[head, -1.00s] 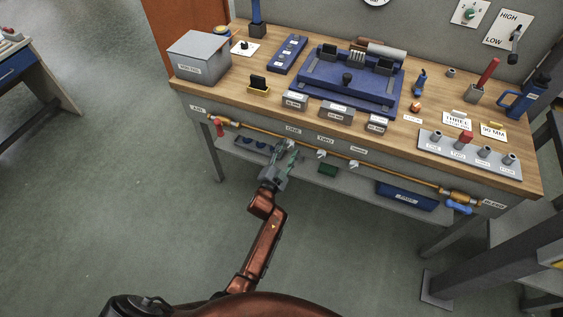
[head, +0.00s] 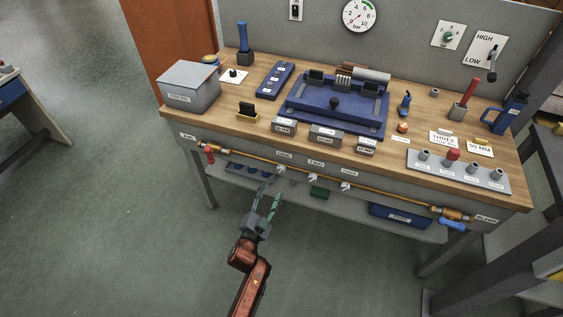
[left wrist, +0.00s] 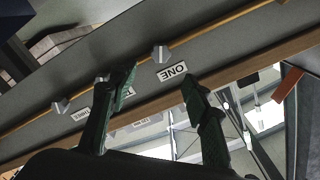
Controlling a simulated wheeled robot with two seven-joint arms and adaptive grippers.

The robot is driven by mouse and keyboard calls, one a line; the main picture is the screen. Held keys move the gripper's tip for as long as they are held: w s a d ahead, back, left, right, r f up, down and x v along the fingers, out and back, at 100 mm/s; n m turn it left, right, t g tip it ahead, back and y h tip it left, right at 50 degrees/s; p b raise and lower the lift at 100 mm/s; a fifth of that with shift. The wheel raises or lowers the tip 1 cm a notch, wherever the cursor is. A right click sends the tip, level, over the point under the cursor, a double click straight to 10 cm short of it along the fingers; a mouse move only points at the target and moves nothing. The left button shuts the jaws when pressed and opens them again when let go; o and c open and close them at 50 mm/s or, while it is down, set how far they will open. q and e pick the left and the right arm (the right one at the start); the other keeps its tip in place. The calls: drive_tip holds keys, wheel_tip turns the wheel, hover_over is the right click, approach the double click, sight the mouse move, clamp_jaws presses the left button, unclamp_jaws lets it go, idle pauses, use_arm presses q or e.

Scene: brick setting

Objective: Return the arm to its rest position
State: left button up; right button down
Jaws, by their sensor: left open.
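My left gripper (head: 269,194) is open and empty in the head view. It is in front of the workbench (head: 365,167), below the level of the top and apart from the copper pipe on the front. Its two green-grey fingers show spread in the left wrist view (left wrist: 155,85), with the bench front and its ONE label (left wrist: 172,72) beyond them. My reddish-brown left arm (head: 250,280) comes up from the bottom of the head view. My right gripper is not in view.
The copper pipe (head: 370,192) with grey valve knobs runs along the bench front. A lower shelf carries a blue bin (head: 400,216). A blue fixture (head: 335,105) and a grey box (head: 190,88) stand on top. The floor (head: 110,230) left of the arm is clear.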

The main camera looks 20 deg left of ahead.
use_arm(q)
drive_tip(key=s+a+f+n+g+p, duration=0.1)
drive_tip(key=s+f+g+p, duration=0.15)
drive_tip(key=s+f, duration=0.75)
drive_tip(key=s+a+f+n+g+p, duration=0.15)
drive_tip(key=s+f+g, duration=0.4)
drive_tip(key=f, duration=0.85)
drive_tip(key=s+a+f+n+g+p, duration=0.1)
drive_tip(key=s+f+p, duration=0.2)
drive_tip(key=s+f, duration=0.8)
drive_tip(key=s+a+f+n+g+p, duration=0.1)
drive_tip(key=s+a+f+g, duration=0.1)
drive_tip(key=s, duration=1.2)
drive_tip(key=s+a+f+n+g+p, duration=0.1)
drive_tip(key=s+f, duration=0.5)
drive_tip(key=s, duration=0.7)
drive_tip(key=s+a+f+n+g+p, duration=0.2)
drive_tip(key=s+a+f+g, duration=0.2)
drive_tip(key=s, duration=1)
drive_tip(key=shift+s+a+f+g+y, duration=0.2)
drive_tip(key=shift+s+g+y, duration=0.15)
drive_tip(key=shift+g, duration=0.45)
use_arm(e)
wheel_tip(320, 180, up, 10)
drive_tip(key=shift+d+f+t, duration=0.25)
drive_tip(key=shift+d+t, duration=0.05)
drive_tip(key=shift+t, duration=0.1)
use_arm(q)
drive_tip(key=shift+w, duration=0.1)
